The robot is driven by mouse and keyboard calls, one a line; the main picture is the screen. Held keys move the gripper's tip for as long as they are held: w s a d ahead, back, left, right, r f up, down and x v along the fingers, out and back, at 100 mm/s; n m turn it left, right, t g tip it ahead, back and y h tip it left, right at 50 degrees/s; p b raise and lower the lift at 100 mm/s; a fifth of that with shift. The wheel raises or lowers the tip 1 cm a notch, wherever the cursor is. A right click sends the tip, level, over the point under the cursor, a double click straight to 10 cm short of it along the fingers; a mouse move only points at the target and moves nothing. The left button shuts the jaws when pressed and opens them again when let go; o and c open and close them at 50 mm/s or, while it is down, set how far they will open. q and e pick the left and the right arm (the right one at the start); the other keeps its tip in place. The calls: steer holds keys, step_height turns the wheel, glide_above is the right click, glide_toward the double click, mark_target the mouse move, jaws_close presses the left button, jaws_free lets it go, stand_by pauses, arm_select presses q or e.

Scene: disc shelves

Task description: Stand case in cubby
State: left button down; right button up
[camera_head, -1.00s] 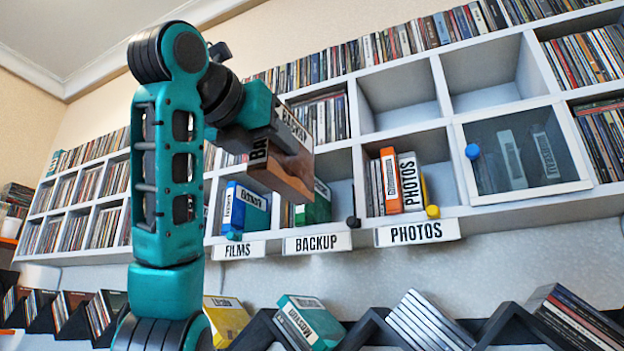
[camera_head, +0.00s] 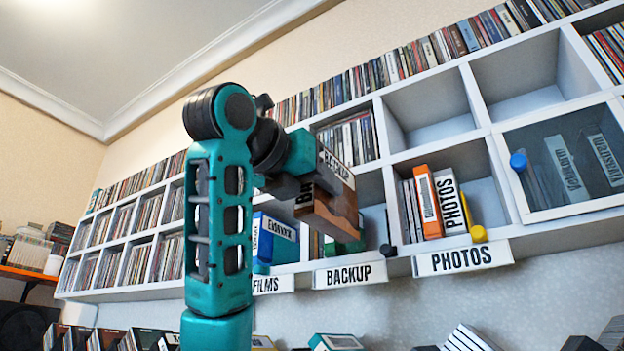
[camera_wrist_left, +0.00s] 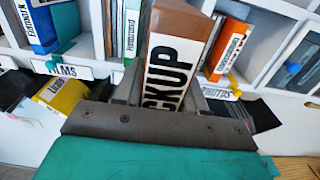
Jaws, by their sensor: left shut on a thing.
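My left gripper (camera_head: 312,195) is shut on a brown case with a white spine marked BACKUP (camera_head: 341,168). In the left wrist view the case (camera_wrist_left: 172,68) stands up between the fingers, its lettering running along the spine. In the head view the case is in front of the cubby above the BACKUP label (camera_head: 350,274) and hides part of it. A green case (camera_head: 352,244) shows in that cubby behind the held case. Whether the held case has entered the cubby I cannot tell. My right gripper is not in view.
The FILMS cubby holds a blue case (camera_head: 276,240). The PHOTOS cubby holds an orange case (camera_head: 428,201) and a white case marked PHOTOS (camera_head: 449,200). A glass door with a blue knob (camera_head: 518,161) is at right. An empty cubby (camera_head: 432,108) is above PHOTOS.

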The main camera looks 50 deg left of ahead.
arm_select(q)
steer(key=p+x, duration=0.1)
steer(key=x, duration=0.2)
steer(key=shift+w+a, duration=0.15)
steer(key=shift+w, duration=0.15)
steer(key=shift+p+x, duration=1.5)
steer(key=shift+x, duration=2.05)
steer(key=shift+w+f, duration=0.15)
steer(key=shift+f, duration=0.4)
steer(key=c, duration=0.6)
jaws_free()
steer(key=shift+o, duration=0.2)
steer(key=b+v, duration=0.1)
steer(key=v, duration=1.2)
steer(key=shift+b, duration=0.4)
